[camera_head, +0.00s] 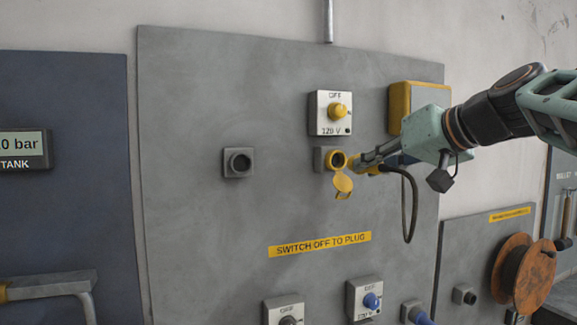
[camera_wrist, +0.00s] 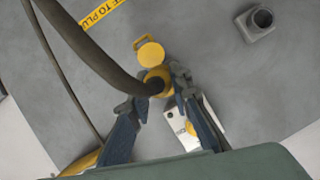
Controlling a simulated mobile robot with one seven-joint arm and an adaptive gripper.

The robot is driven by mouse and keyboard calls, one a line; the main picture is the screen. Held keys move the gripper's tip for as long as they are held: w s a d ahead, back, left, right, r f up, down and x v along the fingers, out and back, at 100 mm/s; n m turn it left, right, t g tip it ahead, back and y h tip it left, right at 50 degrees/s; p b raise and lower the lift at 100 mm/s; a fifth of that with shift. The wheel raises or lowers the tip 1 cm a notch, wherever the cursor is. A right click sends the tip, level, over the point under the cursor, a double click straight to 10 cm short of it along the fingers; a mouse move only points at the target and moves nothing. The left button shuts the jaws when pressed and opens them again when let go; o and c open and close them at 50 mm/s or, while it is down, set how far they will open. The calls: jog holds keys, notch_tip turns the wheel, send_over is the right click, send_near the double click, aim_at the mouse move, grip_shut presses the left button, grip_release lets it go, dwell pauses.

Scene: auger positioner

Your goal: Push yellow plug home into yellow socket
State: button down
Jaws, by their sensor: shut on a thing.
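The yellow socket (camera_head: 336,160) is on the grey wall panel. Its round yellow lid (camera_head: 343,185) hangs open below it, and shows in the wrist view (camera_wrist: 150,53). My gripper (camera_head: 361,163) is just right of the socket mouth in the head view. In the wrist view, my gripper (camera_wrist: 165,88) has its two fingers either side of the yellow plug (camera_wrist: 158,75), shut on it. A dark cable (camera_wrist: 105,55) runs from the plug. The socket's mouth shows partly open in the head view, with the plug close in front; the fingers hide whether they touch.
A switch box (camera_head: 330,113) with a yellow knob, marked OFF and 120 V, sits above the socket. A grey socket (camera_head: 238,162) is to the left. A yellow-edged box (camera_head: 401,98) is beside my arm. The cable loops below my gripper.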

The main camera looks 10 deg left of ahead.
aim_at(349, 160)
jog(key=shift+w+a, duration=0.1)
jog(key=shift+w+a+p, duration=0.5)
jog(key=shift+w+a, duration=0.05)
jog(key=shift+w, duration=0.35)
jog(key=shift+w+a+p, duration=0.45)
jog(key=shift+w+a, duration=0.1)
jog(key=shift+w, duration=0.5)
jog(key=shift+a, duration=0.1)
jog(key=shift+b, duration=0.35)
jog(key=shift+w+a+r+p, duration=0.1)
jog(key=shift+w+a+p, duration=0.1)
jog(key=shift+w+a, duration=0.35)
jog(key=shift+w+a+p, duration=0.2)
jog(key=shift+w, duration=0.5)
dwell(0.7)
jog(key=shift+w+a, duration=0.1)
jog(key=c, duration=1.7)
grip_release()
jog(key=shift+w, duration=0.1)
